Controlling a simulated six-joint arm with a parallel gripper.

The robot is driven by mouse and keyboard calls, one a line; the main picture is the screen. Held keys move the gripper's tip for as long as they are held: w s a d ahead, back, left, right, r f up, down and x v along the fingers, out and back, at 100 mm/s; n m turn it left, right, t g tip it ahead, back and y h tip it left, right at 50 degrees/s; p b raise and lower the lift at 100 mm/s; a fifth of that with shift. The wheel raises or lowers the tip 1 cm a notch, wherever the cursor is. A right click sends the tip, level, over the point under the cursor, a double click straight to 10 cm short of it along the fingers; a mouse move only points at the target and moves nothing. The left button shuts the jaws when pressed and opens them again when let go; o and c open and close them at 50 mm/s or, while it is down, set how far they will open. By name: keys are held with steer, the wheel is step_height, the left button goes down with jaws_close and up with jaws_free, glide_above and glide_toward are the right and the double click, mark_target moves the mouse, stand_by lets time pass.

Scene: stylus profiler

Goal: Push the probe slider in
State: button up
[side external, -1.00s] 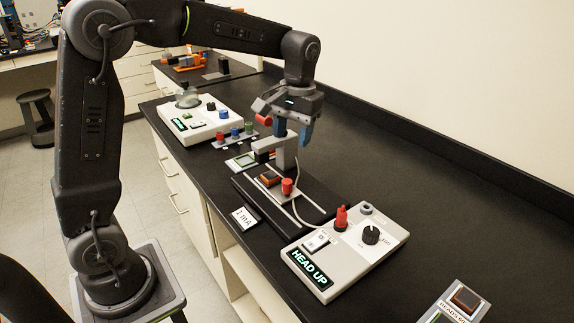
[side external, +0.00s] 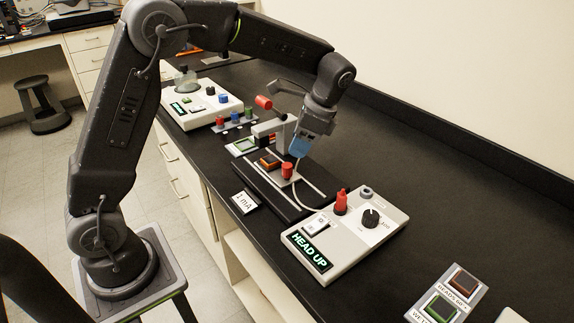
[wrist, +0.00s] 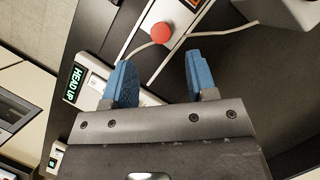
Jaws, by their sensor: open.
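The stylus profiler has a dark base (side external: 285,203) with pale rails and a grey upright head (side external: 268,128). A red knob (side external: 287,170) stands on the base between the rails; it also shows in the wrist view (wrist: 161,32). I cannot tell for sure whether this knob is the probe slider's handle. A red cylinder (side external: 263,102) sticks out at the top of the head. My gripper (side external: 299,152), with blue fingers, is open and empty beside the head, above the base. In the wrist view the knob lies beyond the open fingertips (wrist: 158,66), apart from them.
A control box (side external: 345,235) reading "HEAD UP" stands at the base's near end, with a red post (side external: 341,202) and black dial (side external: 371,218). A cable runs between them. A "1 mA" card (side external: 244,202) lies left. The bench right of the base is clear.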

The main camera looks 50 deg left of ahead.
mark_target(287, 165)
steer(key=x, duration=0.8)
steer(key=shift+r, duration=0.1)
jaws_close()
